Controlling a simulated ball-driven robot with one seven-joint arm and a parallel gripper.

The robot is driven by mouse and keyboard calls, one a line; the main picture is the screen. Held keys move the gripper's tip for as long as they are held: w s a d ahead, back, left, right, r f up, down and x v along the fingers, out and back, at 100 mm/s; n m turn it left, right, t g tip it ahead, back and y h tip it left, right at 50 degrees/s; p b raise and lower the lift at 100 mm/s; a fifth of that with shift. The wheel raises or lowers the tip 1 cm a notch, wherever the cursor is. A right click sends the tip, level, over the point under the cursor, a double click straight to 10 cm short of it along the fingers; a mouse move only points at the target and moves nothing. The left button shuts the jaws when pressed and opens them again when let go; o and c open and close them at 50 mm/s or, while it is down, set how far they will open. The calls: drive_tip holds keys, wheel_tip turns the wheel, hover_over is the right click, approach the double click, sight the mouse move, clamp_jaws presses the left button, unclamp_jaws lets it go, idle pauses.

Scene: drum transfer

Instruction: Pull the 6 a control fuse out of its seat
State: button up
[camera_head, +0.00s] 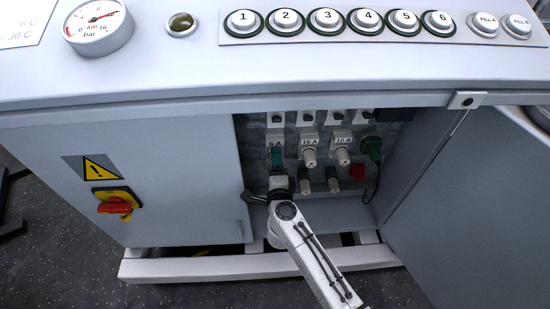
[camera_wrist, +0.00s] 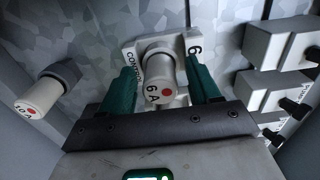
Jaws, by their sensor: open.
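The 6 A control fuse (camera_wrist: 158,82) is a white cap with a red dot, in its white seat (camera_wrist: 134,53) marked CONTROL in the wrist view. My gripper (camera_wrist: 163,70) is open, with one green finger on each side of the cap. Whether either finger touches it I cannot tell. In the head view my gripper (camera_head: 276,157) is inside the open cabinet, just below the 6 A label (camera_head: 275,144). It hides the fuse there.
To the right in the head view are fuses marked 16 A (camera_head: 309,155) and 10 A (camera_head: 342,153), a green connector (camera_head: 371,147) and a red part (camera_head: 357,172). The open cabinet door (camera_head: 470,200) stands at right. A red-and-yellow switch (camera_head: 116,204) is on the left panel.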

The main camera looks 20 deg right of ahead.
idle(0.3)
clamp_jaws()
idle(0.5)
drive_tip(key=p+v, duration=0.2)
drive_tip(key=v, duration=0.4)
idle(1.2)
